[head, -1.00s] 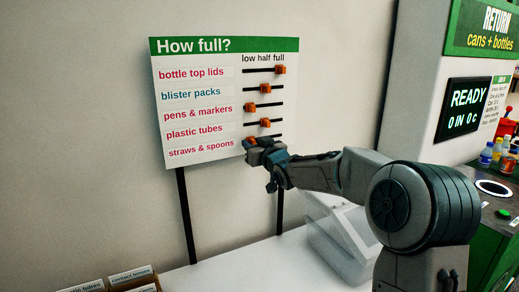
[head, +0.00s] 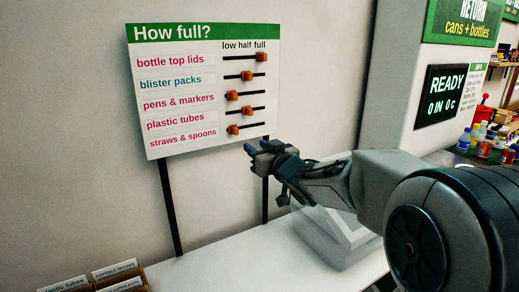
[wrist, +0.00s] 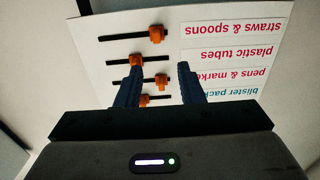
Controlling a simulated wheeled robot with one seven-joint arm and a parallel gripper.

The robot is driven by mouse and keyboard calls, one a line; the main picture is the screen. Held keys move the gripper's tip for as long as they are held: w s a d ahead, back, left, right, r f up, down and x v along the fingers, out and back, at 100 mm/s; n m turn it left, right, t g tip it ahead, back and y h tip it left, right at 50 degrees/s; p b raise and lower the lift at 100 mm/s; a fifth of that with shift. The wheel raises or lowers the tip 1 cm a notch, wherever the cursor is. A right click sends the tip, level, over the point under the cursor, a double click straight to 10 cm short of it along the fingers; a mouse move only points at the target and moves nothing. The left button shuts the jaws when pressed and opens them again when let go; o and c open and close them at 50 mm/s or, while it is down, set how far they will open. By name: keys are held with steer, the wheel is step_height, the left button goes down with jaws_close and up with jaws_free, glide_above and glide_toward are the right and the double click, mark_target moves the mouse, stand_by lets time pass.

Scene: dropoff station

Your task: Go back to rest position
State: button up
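My gripper (head: 250,152) is in front of the lower right part of the "How full?" board, just below and right of the bottom slider. Its two dark fingers (wrist: 158,85) are spread apart with nothing between them in the wrist view. The white board (head: 200,92) stands on two dark posts. It carries several orange sliders on black tracks. The bottom slider (head: 233,130), in the straws & spoons row, sits left of the middle of its track and is apart from my gripper. The top slider (head: 261,57) is near the full end.
A white table (head: 225,265) lies below the board, with labelled brown boxes (head: 118,275) at the front left. A pale bin (head: 335,235) stands under my arm. A return machine screen (head: 447,95) reads READY, with several bottles (head: 485,145) at the right.

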stand_by(0.4)
steer(key=s+d+f+m+g+h, duration=0.45)
steer(key=s+d+f+h, duration=0.4)
steer(key=s, duration=0.25)
steer(key=s+f+g, duration=0.4)
steer(key=s+f, duration=0.1)
steer(key=s, duration=0.6)
steer(key=s+f+g, duration=0.5)
steer(key=s, duration=0.6)
steer(key=shift+y, duration=0.45)
steer(key=shift+m, duration=0.25)
